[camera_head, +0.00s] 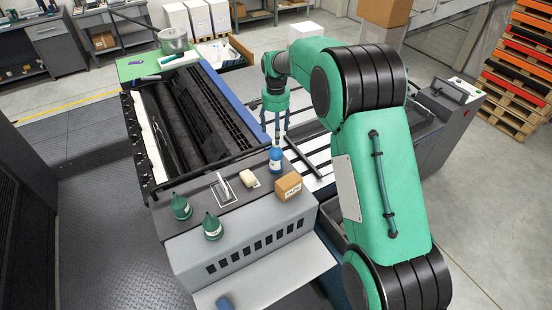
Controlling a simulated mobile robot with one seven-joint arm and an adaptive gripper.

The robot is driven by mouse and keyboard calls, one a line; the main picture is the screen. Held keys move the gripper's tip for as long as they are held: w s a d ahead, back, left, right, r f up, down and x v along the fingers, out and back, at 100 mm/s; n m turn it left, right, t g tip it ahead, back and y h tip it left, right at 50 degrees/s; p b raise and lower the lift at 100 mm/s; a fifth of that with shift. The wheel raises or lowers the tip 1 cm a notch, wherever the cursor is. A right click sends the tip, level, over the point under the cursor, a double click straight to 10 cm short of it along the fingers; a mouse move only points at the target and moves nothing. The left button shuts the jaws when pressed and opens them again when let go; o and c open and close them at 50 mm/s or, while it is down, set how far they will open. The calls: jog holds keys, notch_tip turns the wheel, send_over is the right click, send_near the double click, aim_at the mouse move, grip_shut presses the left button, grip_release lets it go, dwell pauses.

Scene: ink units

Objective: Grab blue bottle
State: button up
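The blue bottle (276,162) stands upright near the back edge of the grey machine top, with a white label and a dark narrow neck. My green gripper (275,128) points down directly above it. Its thin fingers are spread apart, with the bottle's narrow top showing between them in this view. The fingertips appear above the bottle's blue body, and I see no contact. Exact depth between fingers and bottle cannot be told from this single view.
Two green bottles (212,227) (181,207) stand at the front left of the machine top (240,208). An open roller bay (195,115) lies left of my gripper.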

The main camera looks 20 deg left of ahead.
aim_at(276, 147)
jog(key=shift+f+p, duration=0.55)
jog(key=shift+f, duration=3.75)
jog(key=shift+f, duration=0.1)
jog(key=shift+s+f+p, duration=0.1)
jog(key=shift+f+p, duration=0.6)
jog(key=shift+f, duration=1.8)
jog(key=c, duration=1.6)
jog(key=shift+r, duration=0.1)
